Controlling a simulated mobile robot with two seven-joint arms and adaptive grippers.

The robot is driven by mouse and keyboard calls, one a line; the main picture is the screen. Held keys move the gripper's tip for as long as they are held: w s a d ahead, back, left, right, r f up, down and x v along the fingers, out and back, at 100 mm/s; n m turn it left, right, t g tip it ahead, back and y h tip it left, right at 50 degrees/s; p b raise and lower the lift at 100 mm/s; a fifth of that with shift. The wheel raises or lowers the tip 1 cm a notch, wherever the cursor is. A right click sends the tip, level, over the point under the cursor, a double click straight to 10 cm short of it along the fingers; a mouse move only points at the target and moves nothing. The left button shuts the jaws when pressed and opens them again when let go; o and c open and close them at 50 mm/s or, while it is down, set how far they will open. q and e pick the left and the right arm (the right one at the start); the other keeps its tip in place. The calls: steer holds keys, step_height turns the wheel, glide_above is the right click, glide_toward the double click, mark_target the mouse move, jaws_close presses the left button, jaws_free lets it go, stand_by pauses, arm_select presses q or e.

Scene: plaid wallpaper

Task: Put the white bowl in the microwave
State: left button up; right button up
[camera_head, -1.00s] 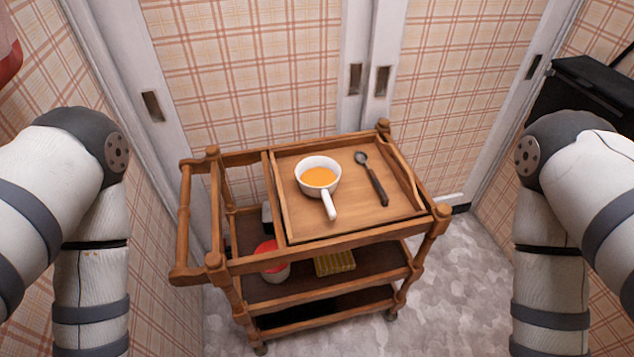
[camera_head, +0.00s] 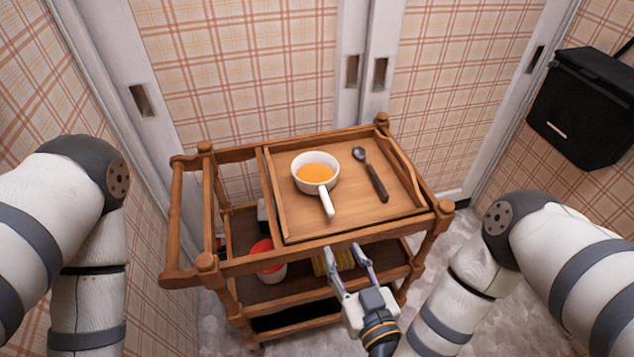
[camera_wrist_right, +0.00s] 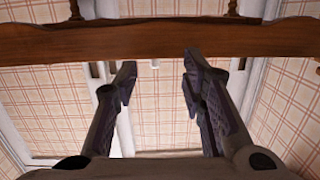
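The white bowl (camera_head: 302,184) has a stubby white handle pointing toward me and orange contents. It stands upright on the wooden tray (camera_head: 349,217) on top of the cart. My right gripper (camera_head: 345,252) is open and empty in front of the cart's near edge, below and to the right of the bowl's handle. In the right wrist view its two fingers (camera_wrist_right: 157,72) are spread apart under a wooden rail, and the bowl does not show there. My left arm is at the left of the head view, but its gripper is out of view. No microwave is in view.
A dark spoon (camera_head: 371,175) lies on the tray to the right of the bowl. The wooden cart (camera_head: 238,264) holds a red-topped container (camera_head: 270,268) and a yellow item (camera_head: 345,260) on a lower shelf. A black box (camera_head: 588,108) hangs on the right wall. Sliding doors stand behind.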

steer(key=w+r+t, duration=0.1)
steer(key=w+r, duration=0.1)
steer(key=w, duration=0.1)
steer(key=shift+t, duration=0.4)
steer(key=b, duration=0.1)
glide_toward(321, 184)
steer(key=shift+h, duration=0.3)
steer(key=x, duration=0.5)
steer(key=shift+w+a+f, duration=0.1)
steer(key=shift+w+a, duration=0.05)
jaws_close()
